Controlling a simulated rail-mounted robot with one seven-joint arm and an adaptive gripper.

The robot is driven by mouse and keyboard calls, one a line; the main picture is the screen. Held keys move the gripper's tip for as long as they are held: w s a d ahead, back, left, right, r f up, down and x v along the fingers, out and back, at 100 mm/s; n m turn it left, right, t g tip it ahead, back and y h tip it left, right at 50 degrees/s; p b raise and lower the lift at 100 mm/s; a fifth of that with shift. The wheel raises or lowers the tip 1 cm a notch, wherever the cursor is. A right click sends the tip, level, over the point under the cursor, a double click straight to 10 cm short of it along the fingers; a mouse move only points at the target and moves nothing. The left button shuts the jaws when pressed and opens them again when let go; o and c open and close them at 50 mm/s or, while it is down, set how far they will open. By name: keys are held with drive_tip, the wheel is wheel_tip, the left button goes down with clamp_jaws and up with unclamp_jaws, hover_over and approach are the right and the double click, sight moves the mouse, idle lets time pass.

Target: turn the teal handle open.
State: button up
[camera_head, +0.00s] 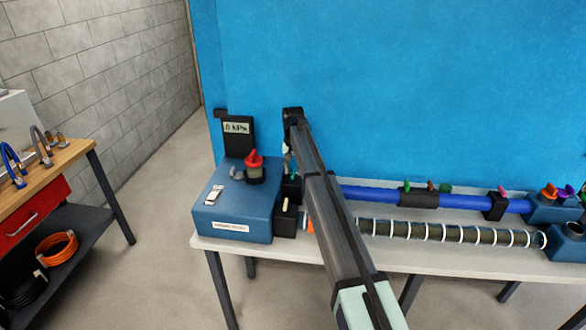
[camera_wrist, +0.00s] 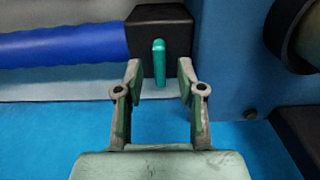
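The teal handle (camera_wrist: 159,61) shows in the wrist view as a short bar, upright in the picture, on the face of a black block (camera_wrist: 150,25). My gripper (camera_wrist: 160,72) is open, with one finger on each side of the handle in the picture. A gap shows between the handle and each fingertip, and I see no contact. How far the fingertips are from the handle in depth is hard to tell. In the head view my arm hides most of the gripper and the handle.
A blue tube (camera_wrist: 60,47) joins the black block in the wrist view. In the head view a blue box (camera_head: 232,205) with a red knob (camera_head: 254,160) stands left of my arm. A ringed dark hose (camera_head: 455,233) runs along the table (camera_head: 450,260) to the right.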

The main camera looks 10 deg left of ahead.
drive_tip(key=shift+f, duration=0.5)
clamp_jaws()
